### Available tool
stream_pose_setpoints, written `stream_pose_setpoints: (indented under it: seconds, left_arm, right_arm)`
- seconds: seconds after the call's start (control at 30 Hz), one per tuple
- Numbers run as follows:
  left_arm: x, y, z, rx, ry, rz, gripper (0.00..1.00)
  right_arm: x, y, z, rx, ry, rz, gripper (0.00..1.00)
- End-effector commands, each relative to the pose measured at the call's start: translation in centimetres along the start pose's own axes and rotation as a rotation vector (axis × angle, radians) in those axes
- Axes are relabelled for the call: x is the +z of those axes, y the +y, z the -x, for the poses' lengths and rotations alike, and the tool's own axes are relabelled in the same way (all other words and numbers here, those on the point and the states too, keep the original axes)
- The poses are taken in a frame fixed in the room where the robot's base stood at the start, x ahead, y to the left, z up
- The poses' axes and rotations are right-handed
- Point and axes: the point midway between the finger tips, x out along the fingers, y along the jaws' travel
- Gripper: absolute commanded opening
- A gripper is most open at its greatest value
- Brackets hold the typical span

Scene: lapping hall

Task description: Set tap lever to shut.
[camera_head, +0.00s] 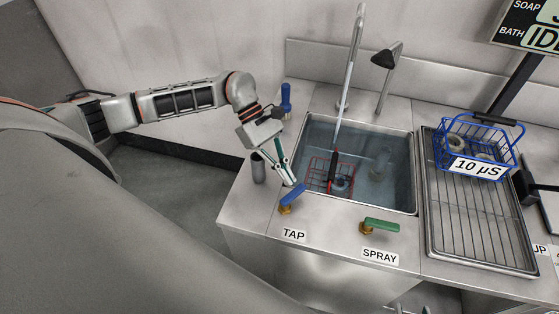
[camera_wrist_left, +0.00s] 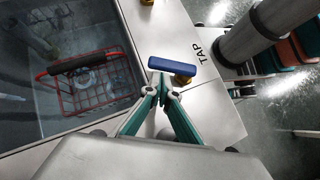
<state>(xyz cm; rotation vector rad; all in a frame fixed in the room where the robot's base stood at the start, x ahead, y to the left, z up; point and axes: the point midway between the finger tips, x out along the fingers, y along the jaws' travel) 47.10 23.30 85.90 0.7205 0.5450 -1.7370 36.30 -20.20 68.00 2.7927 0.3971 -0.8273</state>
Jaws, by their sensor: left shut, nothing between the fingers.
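The tap lever (camera_head: 292,195) is a blue handle on a brass valve at the sink's front left corner, behind the TAP label (camera_head: 293,234). In the head view it slants from the brass up and right toward the basin. It also shows in the left wrist view (camera_wrist_left: 172,63), just beyond my fingertips. My left gripper (camera_head: 291,182) is shut and empty, pointing down with its tips at the lever's basin side. The tips (camera_wrist_left: 162,84) look very close to the handle; I cannot tell whether they touch. My right gripper is not in view.
A green spray lever (camera_head: 382,225) sits right of the tap lever. The sink basin (camera_head: 399,134) holds a red wire basket (camera_head: 318,173). A blue bottle-like handle (camera_head: 286,98) stands behind my left wrist. A blue basket (camera_head: 442,155) stands on the rack at right.

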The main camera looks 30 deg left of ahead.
Motion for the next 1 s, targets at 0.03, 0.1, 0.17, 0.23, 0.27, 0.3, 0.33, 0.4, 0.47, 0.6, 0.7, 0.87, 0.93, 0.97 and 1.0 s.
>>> stream_pose_setpoints:
  seconds: [0.03,0.1,0.17,0.23,0.27,0.3,0.33,0.4,0.47,0.6,0.7,0.87,0.93,0.97,1.0]
  left_arm:
    - [0.0,0.0,-0.3,-0.001,-0.001,0.0,0.0]
    - [0.0,0.0,-0.6,0.0,-0.001,0.001,0.0]
    - [0.0,0.0,-0.6,0.001,0.0,0.001,0.0]
    - [0.0,0.0,-0.7,0.001,0.0,0.001,0.0]
    - [-0.1,0.0,-0.7,0.001,0.0,0.001,0.0]
    - [-0.1,0.0,-0.7,0.001,0.0,0.001,0.0]
    - [-0.1,0.0,-0.7,0.001,0.0,0.001,0.0]
    - [0.0,0.0,-0.7,0.0,0.0,0.001,0.0]
    - [-0.1,0.0,-0.7,0.0,0.0,0.001,0.0]
    - [-0.1,0.0,-0.7,-0.01,0.0,-0.009,0.0]
    - [-0.3,-0.1,-0.7,-0.025,0.0,-0.024,0.0]
    - [-0.2,-0.1,-0.6,-0.038,0.0,-0.037,0.0]
    - [-0.2,-0.1,-0.6,-0.044,0.0,-0.043,0.0]
    - [-0.3,-0.2,-0.6,-0.047,-0.001,-0.046,0.0]
    - [-0.3,-0.2,-0.6,-0.052,-0.001,-0.05,0.0]
  right_arm:
    - [-0.1,0.0,0.1,0.0,0.0,0.0,0.4]
    - [-0.1,0.0,0.1,0.0,0.0,0.0,0.4]
    - [-0.1,0.0,0.1,0.0,0.0,0.0,0.4]
    - [-0.1,0.0,0.1,0.0,0.0,0.0,0.4]
    - [-0.1,0.0,0.1,0.0,0.0,0.0,0.4]
    - [-0.1,0.0,0.1,0.0,0.0,0.0,0.4]
    - [-0.1,0.0,0.1,0.0,0.0,0.0,0.4]
    - [-0.1,0.0,0.1,0.0,0.001,0.0,0.4]
    - [-0.1,0.0,0.0,0.0,0.001,0.0,0.4]
    - [0.3,0.0,-0.2,0.0,0.001,0.0,0.4]
    - [0.8,-0.1,-0.5,0.0,0.001,0.0,0.4]
    - [1.2,-0.2,-0.7,-0.001,-0.001,0.0,0.4]
    - [1.4,-0.2,-0.8,-0.001,-0.002,-0.001,0.4]
    - [1.5,-0.2,-0.9,-0.001,-0.003,-0.001,0.4]
    - [1.6,-0.3,-0.9,-0.001,-0.003,-0.001,0.4]
